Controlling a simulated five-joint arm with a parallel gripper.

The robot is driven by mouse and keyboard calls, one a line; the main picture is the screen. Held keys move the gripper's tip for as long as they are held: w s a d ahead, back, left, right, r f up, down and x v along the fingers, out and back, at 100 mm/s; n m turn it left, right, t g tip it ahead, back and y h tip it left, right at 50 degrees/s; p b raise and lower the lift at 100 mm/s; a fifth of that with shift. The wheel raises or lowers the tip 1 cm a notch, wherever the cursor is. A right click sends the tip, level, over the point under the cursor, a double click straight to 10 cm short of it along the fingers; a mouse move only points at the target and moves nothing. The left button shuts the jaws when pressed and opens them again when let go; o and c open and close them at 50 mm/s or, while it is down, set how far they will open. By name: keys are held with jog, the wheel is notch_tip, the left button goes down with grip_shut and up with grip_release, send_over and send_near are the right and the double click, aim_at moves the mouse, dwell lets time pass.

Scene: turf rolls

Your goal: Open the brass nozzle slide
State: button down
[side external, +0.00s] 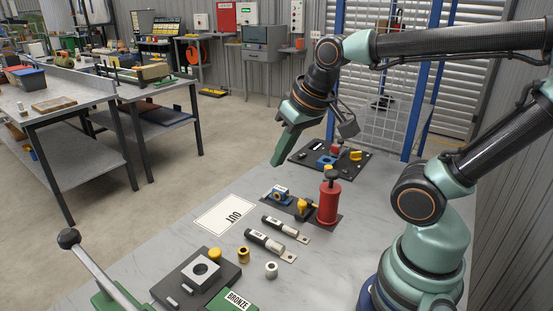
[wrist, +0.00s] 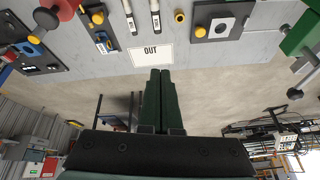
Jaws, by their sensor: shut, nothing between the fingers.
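My gripper (side external: 278,162) is in the air above the grey table, left of the rear black plate; its green fingers are together and empty. In the wrist view my gripper (wrist: 160,71) also has its fingers closed, with floor behind. No part is clearly identifiable as the brass nozzle slide. The blue fixture also shows in the wrist view (wrist: 103,42). My gripper touches none of these.
An OUT card (side external: 226,214), two dark cylinders (side external: 264,246), brass ring (side external: 244,255) and a plate with a square block (side external: 200,270) lie nearer. A lever (side external: 100,270) stands front left.

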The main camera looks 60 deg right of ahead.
jog(key=w+d+f+m+g, duration=0.2)
jog(key=d+m+g, duration=0.15)
jog(key=m, duration=0.65)
jog(key=m+g+y, duration=0.2)
jog(key=m+g, duration=0.3)
jog(key=m, duration=2.2)
send_near(305, 205)
jog(key=x, duration=0.4)
jog(key=s+x, duration=0.1)
jog(key=x, duration=0.3)
jog(key=shift+s+a+f, duration=0.1)
jog(key=shift+s+f, duration=0.1)
jog(key=shift+s, duration=0.05)
jog(key=shift+w, duration=0.15)
jog(key=shift+w, duration=0.6)
